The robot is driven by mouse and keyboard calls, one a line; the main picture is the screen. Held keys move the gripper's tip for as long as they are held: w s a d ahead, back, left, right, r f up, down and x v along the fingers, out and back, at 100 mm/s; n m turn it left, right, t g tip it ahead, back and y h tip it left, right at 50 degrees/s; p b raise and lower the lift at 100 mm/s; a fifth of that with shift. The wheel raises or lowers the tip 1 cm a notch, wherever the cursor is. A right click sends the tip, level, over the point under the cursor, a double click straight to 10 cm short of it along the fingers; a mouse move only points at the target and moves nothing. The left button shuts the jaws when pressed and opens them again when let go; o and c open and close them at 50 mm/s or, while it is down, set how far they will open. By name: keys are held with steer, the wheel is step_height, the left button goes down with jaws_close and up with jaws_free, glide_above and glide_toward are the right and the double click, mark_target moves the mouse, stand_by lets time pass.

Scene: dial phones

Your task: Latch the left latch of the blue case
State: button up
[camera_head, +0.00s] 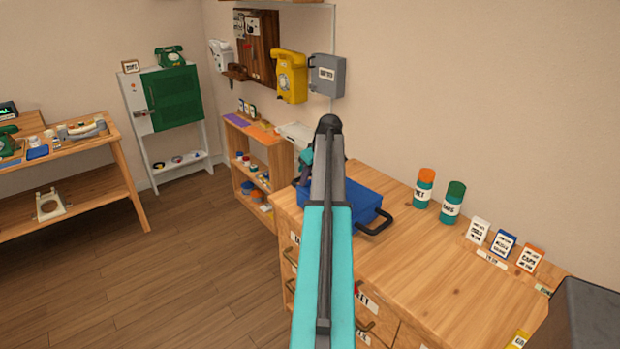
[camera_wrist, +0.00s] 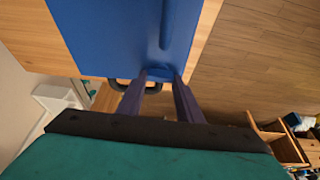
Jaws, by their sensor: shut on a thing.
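The blue case (camera_head: 368,197) lies on the wooden cabinet top, partly hidden behind my arm, with a dark handle (camera_head: 375,223) at its near right end. In the wrist view the flat blue case (camera_wrist: 100,35) fills the upper part. A small blue latch piece (camera_wrist: 160,71) shows by the case's edge. My gripper (camera_wrist: 161,78) has its two purple fingers close together at this piece and appears shut on it. The contact is small, and I cannot tell how far the latch is turned. In the head view the fingertips are hidden by my arm.
Orange-capped (camera_head: 425,188) and green-capped (camera_head: 453,202) canisters stand right of the case, with small labelled cards (camera_head: 503,243) further right. The cabinet top (camera_head: 440,280) is mostly clear in front. A shelf (camera_head: 255,165) stands behind on the left, and a yellow phone (camera_head: 291,77) hangs on the wall.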

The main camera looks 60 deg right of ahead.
steer(key=shift+d, duration=0.65)
steer(key=shift+m, duration=0.4)
steer(key=m+h, duration=0.1)
steer(key=m, duration=0.1)
steer(key=m+g, duration=0.1)
steer(key=m, duration=0.1)
steer(key=shift+a+h, duration=0.15)
steer(key=shift+h, duration=0.25)
steer(key=m, duration=0.2)
steer(key=m+g+h, duration=0.1)
steer(key=m, duration=0.1)
steer(key=shift+w+m+p, duration=0.2)
steer(key=shift+m+p, duration=0.1)
steer(key=shift+p, duration=0.1)
steer(key=m+g, duration=0.2)
steer(key=m, duration=0.2)
steer(key=shift+w, duration=0.2)
steer(key=shift+w+m+g, duration=0.1)
steer(key=shift+m+g, duration=0.8)
steer(key=shift+m, duration=1.3)
steer(key=shift+a, duration=0.1)
